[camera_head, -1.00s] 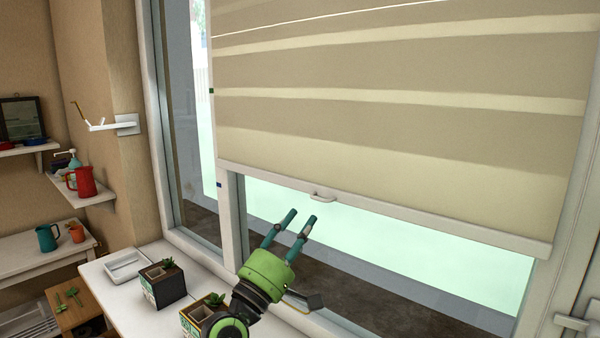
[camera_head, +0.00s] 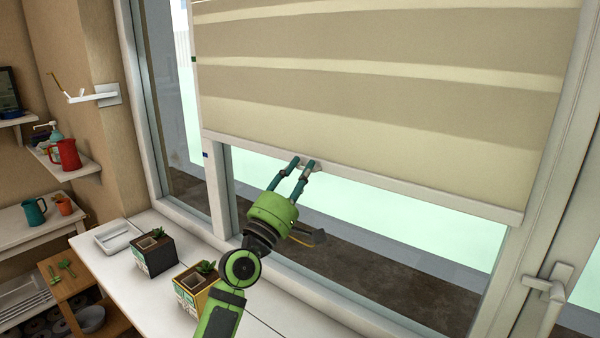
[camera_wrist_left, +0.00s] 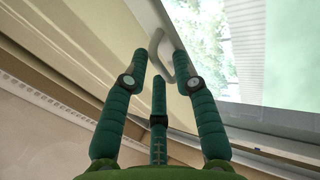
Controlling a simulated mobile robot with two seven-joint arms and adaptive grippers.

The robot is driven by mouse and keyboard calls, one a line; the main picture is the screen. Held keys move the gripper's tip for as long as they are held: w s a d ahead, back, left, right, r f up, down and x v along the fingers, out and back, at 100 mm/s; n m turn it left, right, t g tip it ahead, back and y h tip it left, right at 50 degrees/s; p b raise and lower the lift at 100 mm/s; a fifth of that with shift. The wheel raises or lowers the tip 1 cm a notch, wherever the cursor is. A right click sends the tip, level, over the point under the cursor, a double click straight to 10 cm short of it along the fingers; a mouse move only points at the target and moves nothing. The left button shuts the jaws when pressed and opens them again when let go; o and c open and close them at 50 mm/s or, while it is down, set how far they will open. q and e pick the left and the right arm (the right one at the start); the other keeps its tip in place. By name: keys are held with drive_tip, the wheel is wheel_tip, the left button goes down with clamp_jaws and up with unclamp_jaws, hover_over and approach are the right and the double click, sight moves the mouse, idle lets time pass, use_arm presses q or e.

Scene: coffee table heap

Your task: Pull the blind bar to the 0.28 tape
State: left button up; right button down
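The blind's white bottom bar (camera_head: 420,190) hangs across the window, its left end a little above a small blue tape mark (camera_head: 206,155) on the window frame. A small green mark (camera_head: 194,59) sits higher on that frame; no numbers are readable. A small white pull handle (camera_head: 317,167) is on the bar and also shows in the left wrist view (camera_wrist_left: 156,48). My left gripper (camera_head: 302,161) is at the handle, its fingers apart. In the left wrist view the handle lies between the fingertips (camera_wrist_left: 161,58); contact is unclear. My right gripper is out of view.
Below the window, a white sill counter (camera_head: 115,265) holds a white tray (camera_head: 117,237) and two potted plants (camera_head: 152,252) left of my arm. A window handle (camera_head: 548,288) sticks out at the right. A white wall bracket (camera_head: 95,97) is at the left.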

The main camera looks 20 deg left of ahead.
use_arm(q)
clamp_jaws()
wheel_tip(320, 180, down, 9)
drive_tip(key=b, duration=0.8)
drive_tip(key=shift+b, duration=0.3)
drive_tip(key=o, duration=0.6)
unclamp_jaws()
